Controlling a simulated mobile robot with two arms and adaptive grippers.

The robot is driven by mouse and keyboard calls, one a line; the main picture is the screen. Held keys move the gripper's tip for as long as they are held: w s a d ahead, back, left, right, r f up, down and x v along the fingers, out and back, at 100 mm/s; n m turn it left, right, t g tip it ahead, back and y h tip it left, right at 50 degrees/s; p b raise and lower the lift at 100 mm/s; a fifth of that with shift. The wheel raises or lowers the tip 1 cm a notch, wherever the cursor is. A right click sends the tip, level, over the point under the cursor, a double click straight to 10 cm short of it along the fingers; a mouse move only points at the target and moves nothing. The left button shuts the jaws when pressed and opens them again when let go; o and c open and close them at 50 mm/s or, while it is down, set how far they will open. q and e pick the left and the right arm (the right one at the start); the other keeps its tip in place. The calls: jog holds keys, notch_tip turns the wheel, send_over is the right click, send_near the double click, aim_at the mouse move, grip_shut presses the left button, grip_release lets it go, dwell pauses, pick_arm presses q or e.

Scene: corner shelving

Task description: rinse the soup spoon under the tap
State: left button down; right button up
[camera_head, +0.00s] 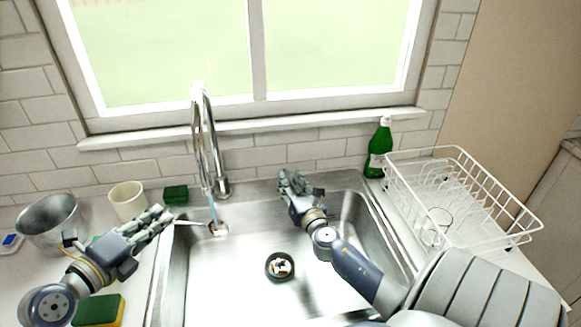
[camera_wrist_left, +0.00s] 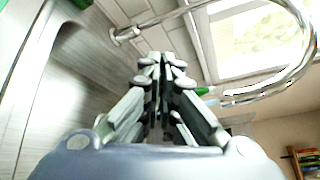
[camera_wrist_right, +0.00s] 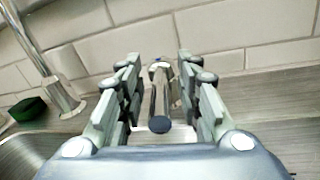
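The soup spoon (camera_head: 218,229) is under the tap (camera_head: 198,130), its bowl in a thin bluish stream of water (camera_head: 212,208). My left gripper (camera_head: 162,222) is shut on the spoon's handle at the sink's left edge. In the left wrist view my left gripper (camera_wrist_left: 162,72) has its fingers close together; the spoon cannot be made out there. My right gripper (camera_head: 290,182) is at the back of the sink, right of the tap. In the right wrist view its fingers (camera_wrist_right: 158,80) are open on both sides of a chrome lever (camera_wrist_right: 160,95), apart from it.
The sink (camera_head: 235,300) has a drain (camera_head: 280,266) in its middle. A cup (camera_head: 127,200), a metal bowl (camera_head: 50,220), a green sponge (camera_head: 175,193) and a yellow-green sponge (camera_head: 98,311) are on the left. A green bottle (camera_head: 379,150) and a white dish rack (camera_head: 465,160) stand right.

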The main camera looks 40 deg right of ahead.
jog(key=v, duration=1.1)
jog(key=shift+s, duration=0.3)
grip_shut()
jog(key=s+d+f+n+t+y, duration=0.1)
jog(key=s+d+n+y, duration=0.15)
jog(key=n, duration=0.75)
jog(key=s+d+n+t+y, duration=0.1)
jog(key=s+d+n+y, duration=0.15)
jog(key=n, duration=0.75)
jog(key=w+d, duration=0.1)
jog(key=w, duration=0.8)
jog(key=shift+r+n+h, duration=0.2)
jog(key=shift+n+h, duration=0.2)
